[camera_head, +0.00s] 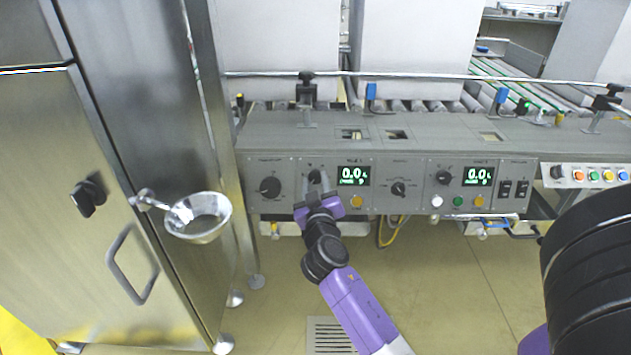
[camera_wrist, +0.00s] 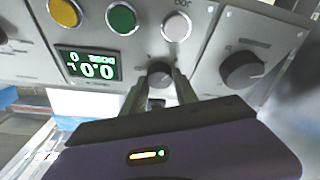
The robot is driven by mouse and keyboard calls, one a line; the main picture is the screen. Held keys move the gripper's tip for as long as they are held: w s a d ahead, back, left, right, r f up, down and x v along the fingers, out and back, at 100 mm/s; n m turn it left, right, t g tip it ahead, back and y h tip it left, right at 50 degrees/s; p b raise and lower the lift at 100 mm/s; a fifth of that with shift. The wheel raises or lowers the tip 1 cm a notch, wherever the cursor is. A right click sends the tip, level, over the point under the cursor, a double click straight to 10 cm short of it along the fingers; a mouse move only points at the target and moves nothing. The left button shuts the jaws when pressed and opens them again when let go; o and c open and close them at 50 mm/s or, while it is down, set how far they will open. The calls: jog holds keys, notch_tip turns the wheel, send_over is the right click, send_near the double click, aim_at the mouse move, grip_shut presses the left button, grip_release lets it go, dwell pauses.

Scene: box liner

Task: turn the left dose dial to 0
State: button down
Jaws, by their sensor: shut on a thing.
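The left dose dial (camera_head: 314,177) is a small dark round knob on the grey control panel, left of the left display. In the wrist view the dial (camera_wrist: 160,74) sits between the two fingertips. My gripper (camera_head: 317,186) is shut on the dial, and its fingers also show in the wrist view (camera_wrist: 160,83). The fingers partly cover the dial, and I cannot read its pointer. The left display (camera_head: 354,176) is lit green and reads 0.0; it appears upside down in the wrist view (camera_wrist: 88,64).
A larger black knob (camera_head: 270,187) sits left of the dial, and another knob (camera_head: 398,188) right of the display. The right dial (camera_head: 443,178) has its own display (camera_head: 478,176) reading 0.0. A steel cabinet (camera_head: 100,190) with a funnel (camera_head: 200,228) stands at left.

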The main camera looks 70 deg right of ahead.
jog(key=c, duration=1)
grip_release()
jog(key=shift+o, duration=0.2)
jog(key=v, duration=0.8)
